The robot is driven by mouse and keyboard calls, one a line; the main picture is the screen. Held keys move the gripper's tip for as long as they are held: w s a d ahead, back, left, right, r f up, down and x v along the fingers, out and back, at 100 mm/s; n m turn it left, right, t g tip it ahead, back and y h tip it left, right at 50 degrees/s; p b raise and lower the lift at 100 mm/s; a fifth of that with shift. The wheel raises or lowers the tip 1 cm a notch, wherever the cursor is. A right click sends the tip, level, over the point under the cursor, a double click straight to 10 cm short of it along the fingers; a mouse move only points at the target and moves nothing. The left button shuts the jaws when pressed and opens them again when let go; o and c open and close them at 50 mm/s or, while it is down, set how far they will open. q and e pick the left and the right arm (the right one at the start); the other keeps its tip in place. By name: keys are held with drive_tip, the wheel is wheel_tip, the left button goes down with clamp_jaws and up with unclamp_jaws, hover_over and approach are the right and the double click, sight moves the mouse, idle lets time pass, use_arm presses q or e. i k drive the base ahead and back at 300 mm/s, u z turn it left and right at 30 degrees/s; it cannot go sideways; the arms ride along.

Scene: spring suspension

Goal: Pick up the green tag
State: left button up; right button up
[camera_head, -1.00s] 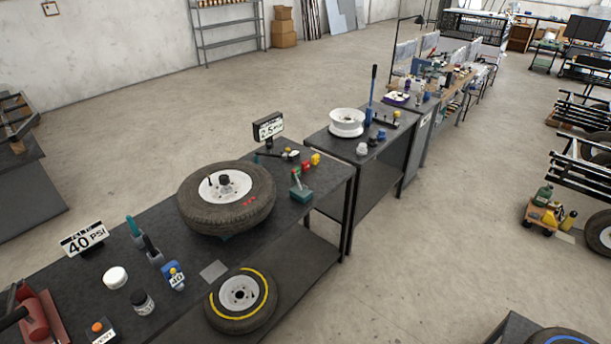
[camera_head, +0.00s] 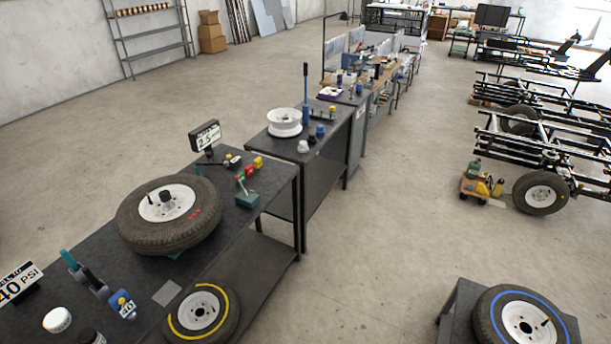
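I cannot make out a green tag for certain. A small teal-green stand (camera_head: 248,201) with a thin lever and a red and green top stands on the dark workbench (camera_head: 232,224), right of the large tyre (camera_head: 140,238). A teal-handled tool (camera_head: 69,259) stands near the left edge of the same bench. A dark green bottle (camera_head: 473,167) stands on a small wooden dolly on the floor at the right. Neither of my grippers is in view.
A second bench holds a white rim (camera_head: 285,124). Trailer frames (camera_head: 545,140) stand at the right. The middle floor is clear.

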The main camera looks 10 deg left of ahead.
sight(241, 174)
drive_tip(key=z, duration=0.15)
drive_tip(key=i, duration=3.3)
drive_tip(key=u, duration=2.9)
